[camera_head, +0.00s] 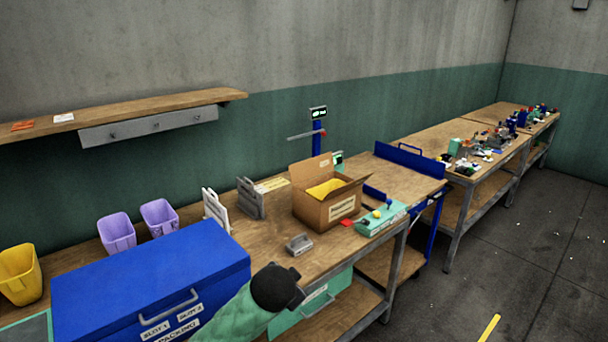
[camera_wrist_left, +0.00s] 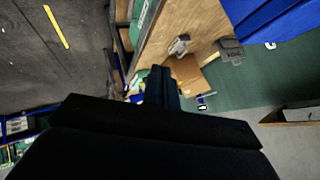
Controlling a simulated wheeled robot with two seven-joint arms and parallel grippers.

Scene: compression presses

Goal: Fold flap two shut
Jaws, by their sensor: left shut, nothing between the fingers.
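An open cardboard box (camera_head: 328,211) stands on the workbench, with yellow material (camera_head: 325,188) inside. A raised flap (camera_head: 308,170) stands up at its back left, and another flap (camera_head: 352,187) sticks outward on its right side. I cannot tell which one is flap two. My left gripper (camera_head: 277,288) is in front of the bench, near the blue chest, well apart from the box. The box also shows in the left wrist view (camera_wrist_left: 187,73), partly hidden behind my left gripper (camera_wrist_left: 161,88), which is shut and empty. My right gripper is not in view.
A blue chest (camera_head: 150,290) stands at the bench's left, near my arm. A small grey holder (camera_head: 299,244) lies in front of the box. Grey racks (camera_head: 250,199) stand left of it, and a teal tray (camera_head: 381,219) sits to its right.

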